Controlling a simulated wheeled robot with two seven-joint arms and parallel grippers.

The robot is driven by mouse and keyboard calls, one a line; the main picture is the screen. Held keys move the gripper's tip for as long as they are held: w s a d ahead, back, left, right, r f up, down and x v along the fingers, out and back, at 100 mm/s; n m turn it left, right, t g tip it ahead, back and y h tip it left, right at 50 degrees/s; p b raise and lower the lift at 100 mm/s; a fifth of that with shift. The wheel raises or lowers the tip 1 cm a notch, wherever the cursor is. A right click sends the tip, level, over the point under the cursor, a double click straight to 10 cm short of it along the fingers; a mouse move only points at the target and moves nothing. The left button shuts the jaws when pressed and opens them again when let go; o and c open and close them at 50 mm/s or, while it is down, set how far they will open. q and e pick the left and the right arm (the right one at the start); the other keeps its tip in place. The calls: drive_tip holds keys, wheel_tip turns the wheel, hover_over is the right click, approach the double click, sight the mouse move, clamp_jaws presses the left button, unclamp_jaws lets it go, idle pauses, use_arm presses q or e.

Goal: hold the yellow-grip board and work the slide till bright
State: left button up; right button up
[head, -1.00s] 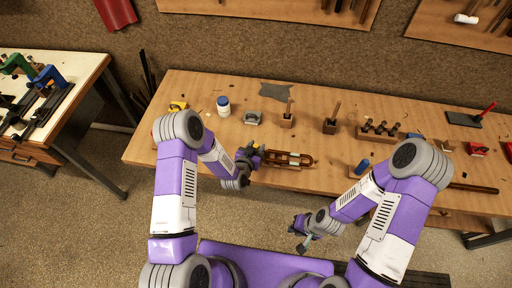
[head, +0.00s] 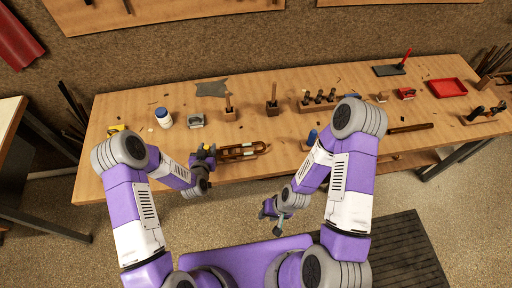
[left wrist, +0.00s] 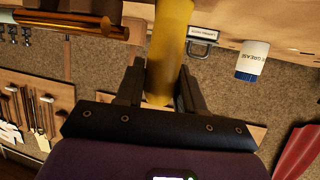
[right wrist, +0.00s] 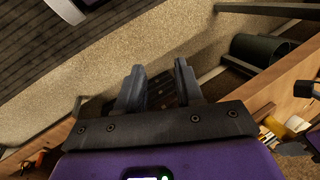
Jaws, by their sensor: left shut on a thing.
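My left gripper (head: 207,153) is shut on the yellow grip (left wrist: 168,50) of the board, near the bench's front edge. In the left wrist view the grip stands between both fingers. The board itself is mostly hidden, and its face cannot be made out. The brass-coloured slide (head: 243,151) lies just right of the left gripper; its shiny tube also shows in the left wrist view (left wrist: 70,27). I cannot tell whether the board touches it. My right gripper (head: 274,213) is open and empty, in front of the bench over the floor; its spread fingers show in the right wrist view (right wrist: 160,90).
On the bench (head: 150,175) stand a white grease jar with a blue lid (head: 163,117), a grey holder (head: 195,121), wooden blocks with upright handles (head: 272,106) and a blue cylinder (head: 311,138). A red tray (head: 447,88) is at the far right. A dark mat (head: 395,255) covers floor at right.

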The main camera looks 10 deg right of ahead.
sight(265, 147)
drive_tip(key=w+a+f+g+y, duration=0.1)
drive_tip(key=w+a+y, duration=0.3)
drive_tip(key=w, duration=0.4)
drive_tip(key=w+d+r+t+y, duration=0.1)
drive_tip(key=w+d+r+y, duration=0.1)
drive_tip(key=w+d, duration=0.1)
drive_tip(key=w+d+r+t+y, duration=0.1)
drive_tip(key=w+d+y, duration=0.1)
drive_tip(key=w, duration=0.4)
drive_tip(key=w+d+r+t+y, duration=0.2)
drive_tip(key=w+d, duration=0.2)
drive_tip(key=shift+w+r+m, duration=0.3)
drive_tip(key=shift+w, duration=0.1)
drive_tip(key=d+t, duration=0.1)
drive_tip(key=d, duration=0.2)
drive_tip(key=d+t, duration=0.1)
drive_tip(key=d, duration=0.2)
drive_tip(key=w+d, duration=0.1)
drive_tip(key=d, duration=0.2)
drive_tip(key=shift+m+t+y, duration=0.3)
drive_tip(key=shift+t, duration=0.1)
drive_tip(key=x, duration=1.1)
drive_tip(key=shift+w+a+f, duration=0.1)
drive_tip(key=shift+a+f, duration=0.1)
drive_tip(key=shift+c, duration=0.3)
clamp_jaws()
